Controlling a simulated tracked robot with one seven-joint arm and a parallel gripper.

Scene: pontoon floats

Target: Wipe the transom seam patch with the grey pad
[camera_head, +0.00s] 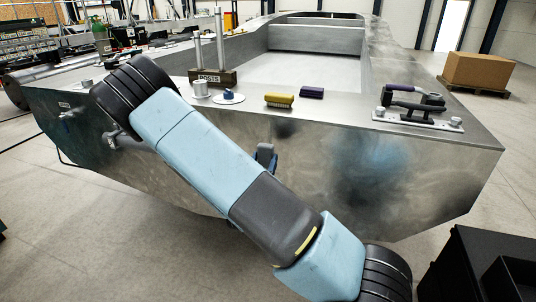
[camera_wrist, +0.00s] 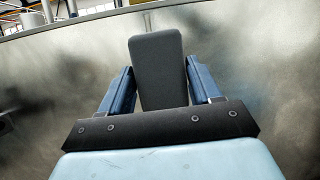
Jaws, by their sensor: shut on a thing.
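My gripper (camera_wrist: 160,78) is shut on the grey pad (camera_wrist: 158,68), which stands up between its two blue fingers in the wrist view. In the head view my gripper (camera_head: 265,154) shows small behind my arm, in front of the metal transom (camera_head: 440,165). The transom face fills the background of the wrist view. It has a dark smudge (camera_head: 285,130) near its upper edge and a bluish tinted area (camera_head: 372,168) to the right. I cannot tell which mark is the seam patch. Whether the pad touches the metal is unclear.
On the ledge above stand a post block (camera_head: 213,78), a metal cup (camera_head: 201,90), a blue-topped item (camera_head: 229,97), a yellow brush (camera_head: 279,100), a navy block (camera_head: 311,92) and a cleat (camera_head: 415,118). A black crate (camera_head: 460,265) is at lower right. A cardboard box (camera_head: 481,70) stands behind.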

